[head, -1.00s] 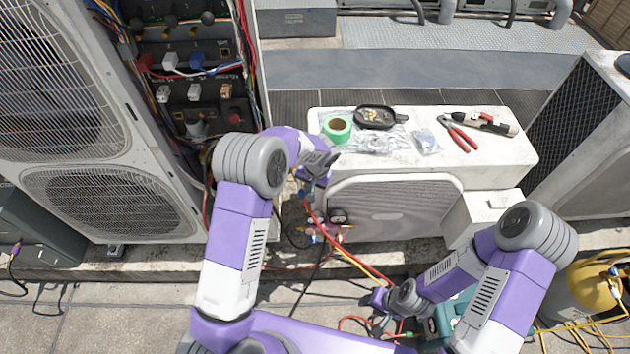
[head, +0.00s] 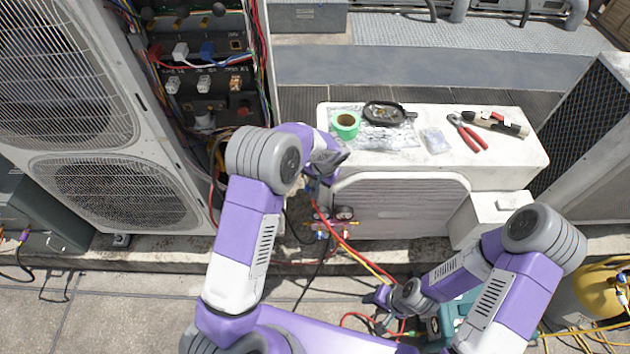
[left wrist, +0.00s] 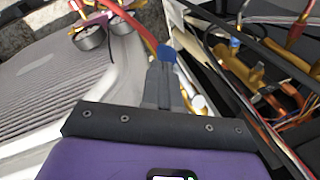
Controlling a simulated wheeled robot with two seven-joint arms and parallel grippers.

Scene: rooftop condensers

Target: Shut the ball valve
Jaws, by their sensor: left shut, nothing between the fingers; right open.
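My left gripper (left wrist: 163,75) is shut and empty in the left wrist view. Its fingertips are at a small blue part (left wrist: 168,54) that may belong to the ball valve; I cannot tell whether they touch. Brass pipe fittings (left wrist: 238,70) are to the right of the fingers, one with a blue end. The valve's handle and its position cannot be made out clearly. In the head view my left arm hides most of this spot beside the open electrical cabinet (head: 208,95). My right gripper (head: 384,324) is open, low near the ground by a teal case (head: 455,312).
A gauge manifold (head: 335,222) with red and yellow hoses stands by the white condenser (head: 400,205). Loose wires and pipes crowd the cabinet's side.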

